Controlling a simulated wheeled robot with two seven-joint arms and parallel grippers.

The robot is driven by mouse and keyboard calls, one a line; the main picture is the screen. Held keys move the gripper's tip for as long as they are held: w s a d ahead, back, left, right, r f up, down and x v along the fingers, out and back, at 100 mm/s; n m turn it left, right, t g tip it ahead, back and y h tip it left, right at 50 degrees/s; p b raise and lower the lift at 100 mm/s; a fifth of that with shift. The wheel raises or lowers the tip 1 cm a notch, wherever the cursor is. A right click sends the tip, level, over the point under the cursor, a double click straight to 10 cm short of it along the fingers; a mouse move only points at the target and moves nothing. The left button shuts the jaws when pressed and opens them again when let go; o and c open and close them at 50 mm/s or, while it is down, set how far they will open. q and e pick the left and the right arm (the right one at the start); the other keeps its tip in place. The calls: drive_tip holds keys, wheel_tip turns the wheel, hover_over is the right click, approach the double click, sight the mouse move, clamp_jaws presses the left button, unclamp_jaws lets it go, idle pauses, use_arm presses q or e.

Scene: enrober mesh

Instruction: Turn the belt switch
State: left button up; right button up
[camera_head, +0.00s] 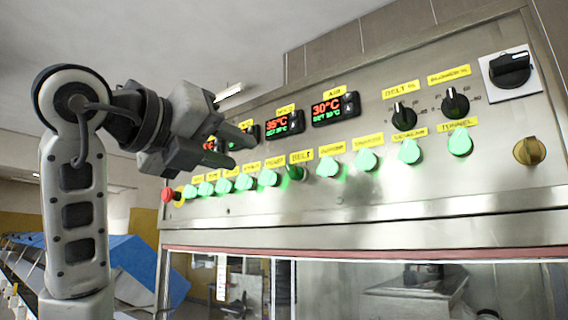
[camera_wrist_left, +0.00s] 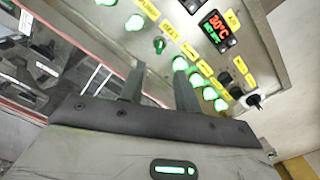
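The belt switch (camera_head: 296,172) is a dark green, unlit knob under a yellow BELT label (camera_head: 301,157) on the steel control panel. In the left wrist view the belt switch (camera_wrist_left: 159,45) shows just beyond the fingertips. My left gripper (camera_head: 244,147) is in front of the panel, left of and a little above the switch in the head view. Its two fingers are apart with nothing between them, as the left wrist view (camera_wrist_left: 157,75) also shows. They do not appear to touch the switch. My right gripper is in neither view.
Several lit green knobs (camera_head: 366,160) flank the switch in a row. Above are temperature displays (camera_head: 335,108) and black dials (camera_head: 455,103). Glass doors (camera_head: 380,285) lie below.

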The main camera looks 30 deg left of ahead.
sight(288, 168)
use_arm(q)
drive_tip(key=w+p, duration=0.1)
drive_tip(key=w, duration=0.7)
drive_tip(key=w+d+p, duration=0.1)
drive_tip(key=w, duration=0.3)
drive_tip(key=shift+p, duration=0.35)
clamp_jaws()
